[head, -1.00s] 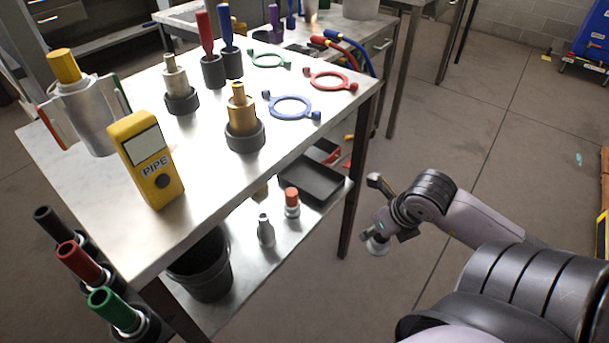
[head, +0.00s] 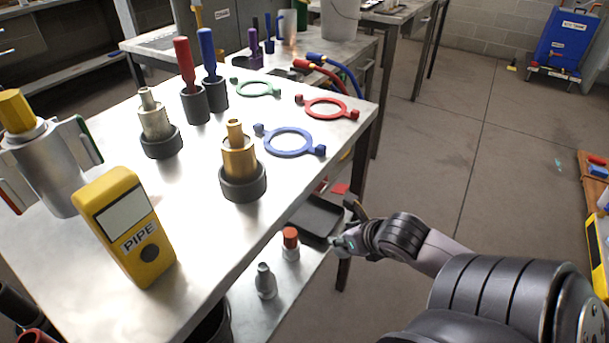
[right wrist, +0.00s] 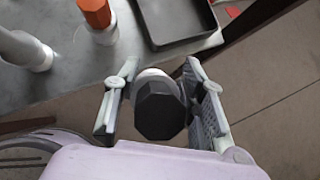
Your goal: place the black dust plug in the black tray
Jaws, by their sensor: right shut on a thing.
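The black dust plug (right wrist: 160,108) shows in the right wrist view as a dark faceted cap on a pale round body. My right gripper (right wrist: 160,72) is shut on it, one finger on each side. In the head view my right gripper (head: 345,240) is beside the table leg, near the lower shelf's right end; the plug cannot be made out there. The black tray (head: 318,216) lies on the lower shelf, partly under the tabletop. It also shows in the right wrist view (right wrist: 178,20), beyond the plug and apart from it. My left gripper is out of view.
An orange-capped fitting (head: 290,242) and a grey fitting (head: 265,282) stand on the lower shelf left of the tray. The tabletop (head: 200,255) overhangs the shelf. A table leg (head: 352,205) stands close to my right gripper. Open floor lies to the right.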

